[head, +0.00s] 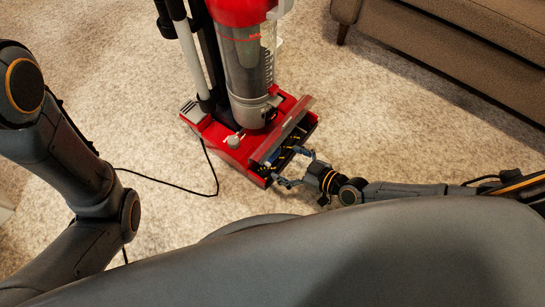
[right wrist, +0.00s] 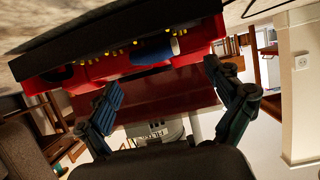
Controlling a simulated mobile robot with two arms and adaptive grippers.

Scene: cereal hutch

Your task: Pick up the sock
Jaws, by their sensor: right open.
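A red upright vacuum cleaner (head: 230,135) stands on the carpet with its front flap raised and its dark brush opening showing. A small blue thing with a white end, which looks like the sock (right wrist: 155,50), lies in that opening among yellow bristle tufts. My right gripper (head: 292,167) is open and empty at the right side of the vacuum head. In the right wrist view its two blue fingers (right wrist: 162,85) are spread wide, and the sock lies beyond the gap between them. Whether a finger touches the vacuum I cannot tell. My left gripper is not in view.
A black cord (head: 170,184) runs over the carpet left of the vacuum. A brown sofa (head: 450,50) stands at the upper right. Open carpet (head: 390,125) lies between the sofa and the vacuum head.

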